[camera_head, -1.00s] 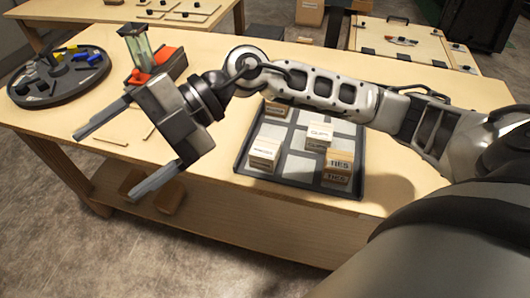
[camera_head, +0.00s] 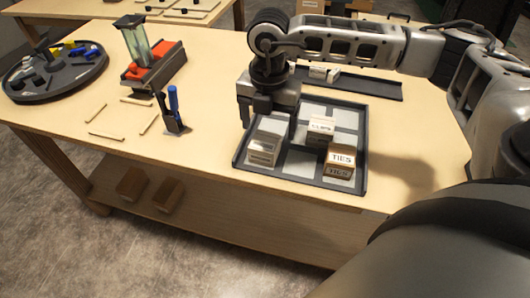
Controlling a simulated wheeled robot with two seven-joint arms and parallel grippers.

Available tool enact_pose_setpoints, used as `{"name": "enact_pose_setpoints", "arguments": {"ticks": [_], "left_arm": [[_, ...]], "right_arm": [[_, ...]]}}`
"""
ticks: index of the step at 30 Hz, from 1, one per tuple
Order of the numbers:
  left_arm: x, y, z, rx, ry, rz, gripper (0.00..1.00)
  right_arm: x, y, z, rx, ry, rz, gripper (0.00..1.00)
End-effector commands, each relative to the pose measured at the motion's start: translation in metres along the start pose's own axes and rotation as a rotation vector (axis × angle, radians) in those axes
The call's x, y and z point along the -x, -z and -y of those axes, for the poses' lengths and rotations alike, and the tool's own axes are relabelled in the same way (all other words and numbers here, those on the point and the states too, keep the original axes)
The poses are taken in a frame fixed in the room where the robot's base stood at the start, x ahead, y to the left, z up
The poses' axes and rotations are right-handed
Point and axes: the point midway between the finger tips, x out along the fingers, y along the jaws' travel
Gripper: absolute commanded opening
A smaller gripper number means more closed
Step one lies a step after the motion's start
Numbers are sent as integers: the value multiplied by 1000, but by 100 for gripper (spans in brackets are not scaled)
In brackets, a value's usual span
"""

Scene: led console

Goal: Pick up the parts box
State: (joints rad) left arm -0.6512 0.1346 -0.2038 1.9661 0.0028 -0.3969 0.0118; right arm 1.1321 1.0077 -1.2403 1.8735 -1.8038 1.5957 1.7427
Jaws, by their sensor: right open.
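A dark tray (camera_head: 312,183) with pale square cells stands on the wooden table and holds small cardboard boxes. A box (camera_head: 263,150) sits at its left front, in shadow, its label unreadable. A box labelled CLIPS (camera_head: 320,127) sits near the middle, and a box labelled TIES (camera_head: 340,161) at the right front. Which one is the parts box I cannot tell. My right gripper (camera_head: 268,117) points down over the tray's left side, open and empty, with its fingers apart above and just behind the left front box. Whether it touches that box is unclear. My left gripper is out of view.
A second dark tray (camera_head: 365,86) with a white-labelled box (camera_head: 322,73) lies behind. To the left are a blue-handled tool in a holder (camera_head: 173,122), a red-based dispenser (camera_head: 152,68) and a round tray (camera_head: 58,83).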

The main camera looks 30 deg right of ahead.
Motion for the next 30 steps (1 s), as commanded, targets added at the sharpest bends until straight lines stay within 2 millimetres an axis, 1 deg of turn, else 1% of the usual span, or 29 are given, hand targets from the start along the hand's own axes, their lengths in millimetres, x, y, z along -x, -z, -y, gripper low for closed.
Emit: {"name": "enact_pose_setpoints", "arguments": {"ticks": [1, 5, 8, 11, 15, 18, 25, 26, 27, 29, 30], "left_arm": [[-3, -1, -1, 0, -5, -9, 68], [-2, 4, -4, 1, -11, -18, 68], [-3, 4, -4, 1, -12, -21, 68], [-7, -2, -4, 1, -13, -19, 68], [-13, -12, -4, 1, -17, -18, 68], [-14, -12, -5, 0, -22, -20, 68], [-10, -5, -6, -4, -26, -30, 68], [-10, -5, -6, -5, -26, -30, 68], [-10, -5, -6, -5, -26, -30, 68], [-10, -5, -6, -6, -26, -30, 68], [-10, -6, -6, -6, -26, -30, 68]], "right_arm": [[-11, 0, 0, 0, 0, 0, 80], [-16, 0, 0, 1, 0, 0, 80], [-20, 1, -1, 1, -1, 0, 80], [-32, 2, -3, 2, -1, -1, 80], [-56, 5, -6, 2, 0, 0, 80], [-66, 4, -6, 1, -1, 0, 80], [-66, 4, -6, 1, -2, 0, 80], [-66, 4, -6, 1, -2, 0, 77], [-66, 4, -6, 1, -1, 0, 66], [-66, 4, -6, 1, -1, 0, 49], [-66, 4, -6, 1, -2, 0, 38]]}}
